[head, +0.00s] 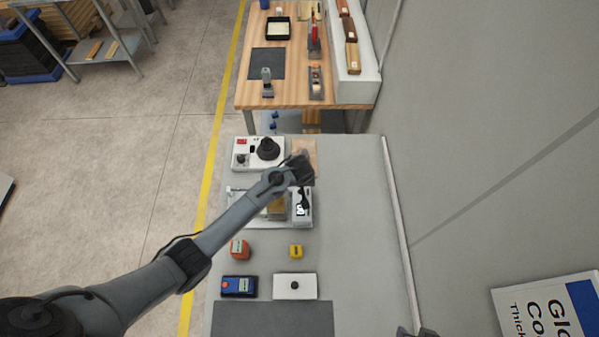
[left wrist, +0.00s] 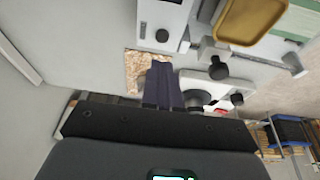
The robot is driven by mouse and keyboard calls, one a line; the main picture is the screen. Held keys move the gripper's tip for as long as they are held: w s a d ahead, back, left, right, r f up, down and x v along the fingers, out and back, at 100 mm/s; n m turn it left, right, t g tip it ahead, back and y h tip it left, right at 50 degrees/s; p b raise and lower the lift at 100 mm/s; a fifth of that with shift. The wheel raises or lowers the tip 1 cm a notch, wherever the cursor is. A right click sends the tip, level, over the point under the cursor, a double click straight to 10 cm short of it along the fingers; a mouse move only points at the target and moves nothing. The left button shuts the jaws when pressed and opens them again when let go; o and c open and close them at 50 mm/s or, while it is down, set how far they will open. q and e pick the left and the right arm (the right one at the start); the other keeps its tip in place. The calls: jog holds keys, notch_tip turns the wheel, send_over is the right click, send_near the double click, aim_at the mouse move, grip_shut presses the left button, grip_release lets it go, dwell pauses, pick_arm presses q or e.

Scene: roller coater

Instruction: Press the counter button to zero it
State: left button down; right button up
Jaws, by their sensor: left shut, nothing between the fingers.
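My left gripper (head: 303,197) is shut and empty, over the right end of the bench machine in the head view. A white box with a small dark display (head: 301,210) lies just under it, partly covered by the fingers. In the left wrist view a white box with a dark round knob or button (left wrist: 162,35) shows at the top, beyond the dark shut fingers (left wrist: 163,85); a gap shows between them in the picture. I cannot tell whether any fingertip touches the box. A dark piece of my right gripper (head: 415,332) shows at the bottom edge.
A white device with a black dome (head: 267,149) and a tan sheet (head: 306,148) lie behind the gripper. A wall stands right.

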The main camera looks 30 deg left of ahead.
pick_arm(q)
jog(key=v, duration=0.8)
jog(key=shift+b, duration=0.35)
jog(key=shift+s, duration=0.1)
